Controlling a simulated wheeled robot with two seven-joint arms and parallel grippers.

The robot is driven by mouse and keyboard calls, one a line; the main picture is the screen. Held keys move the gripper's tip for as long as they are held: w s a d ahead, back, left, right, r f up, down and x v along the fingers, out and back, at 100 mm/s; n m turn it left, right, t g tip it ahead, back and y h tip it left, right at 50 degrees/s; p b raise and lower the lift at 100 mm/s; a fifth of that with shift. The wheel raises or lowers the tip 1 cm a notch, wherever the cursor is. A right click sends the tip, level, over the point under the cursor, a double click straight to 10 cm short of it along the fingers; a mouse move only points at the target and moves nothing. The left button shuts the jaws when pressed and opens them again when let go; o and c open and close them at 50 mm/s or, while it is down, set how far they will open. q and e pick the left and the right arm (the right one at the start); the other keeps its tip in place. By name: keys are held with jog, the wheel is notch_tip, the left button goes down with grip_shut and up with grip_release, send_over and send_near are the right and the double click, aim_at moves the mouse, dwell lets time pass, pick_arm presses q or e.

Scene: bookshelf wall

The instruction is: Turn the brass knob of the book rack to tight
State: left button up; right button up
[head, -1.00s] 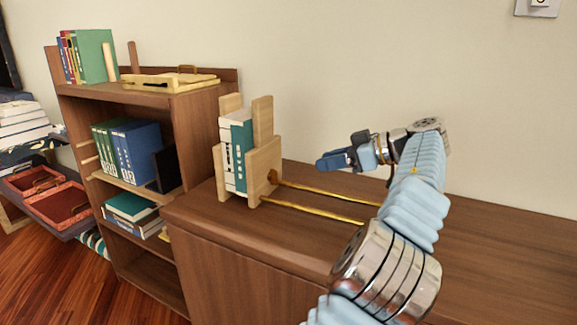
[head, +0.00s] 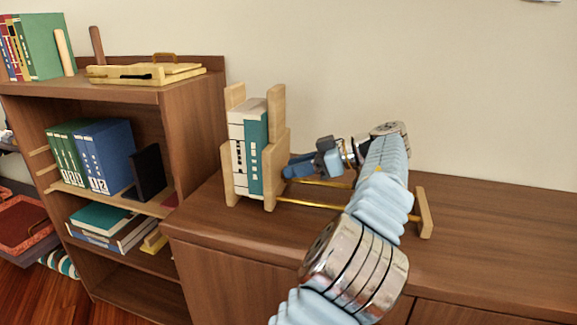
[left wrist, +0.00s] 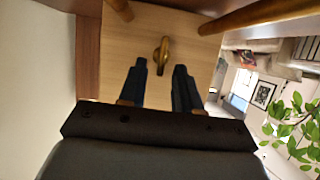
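The wooden book rack (head: 276,150) stands on the cabinet top and holds white and teal books (head: 256,150) upright between its wooden plates. Two brass rods (head: 313,205) run right from it to a wooden end piece (head: 425,212). My left gripper (head: 287,168) is at the right face of the rack. In the left wrist view the gripper (left wrist: 160,68) is open, with its two dark fingers apart. The brass knob (left wrist: 162,55) sits upright on the pale wood plate, just beyond the gap between the fingertips. In the head view the gripper hides the knob. My right gripper is not in view.
A bookshelf (head: 190,130) with books stands at left, with a yellow tray-like object (head: 145,74) on top. The cabinet top (head: 490,235) is clear at right. The plain wall (head: 450,90) is close behind my left arm.

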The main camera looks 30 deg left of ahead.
pick_arm(q)
grip_shut()
dwell(0.4)
jog(key=shift+w+a+m+g+p, duration=0.1)
jog(key=shift+w+m+g+p, duration=0.25)
jog(key=shift+m+g, duration=0.5)
jog(key=shift+w+a+f+m+g, duration=0.1)
jog(key=shift+w+m+g, duration=0.1)
jog(key=shift+m+g, duration=0.4)
jog(key=shift+w+f+m+g, duration=0.1)
jog(key=shift+w+m+g, duration=0.05)
jog(key=shift+m, duration=0.7)
grip_release()
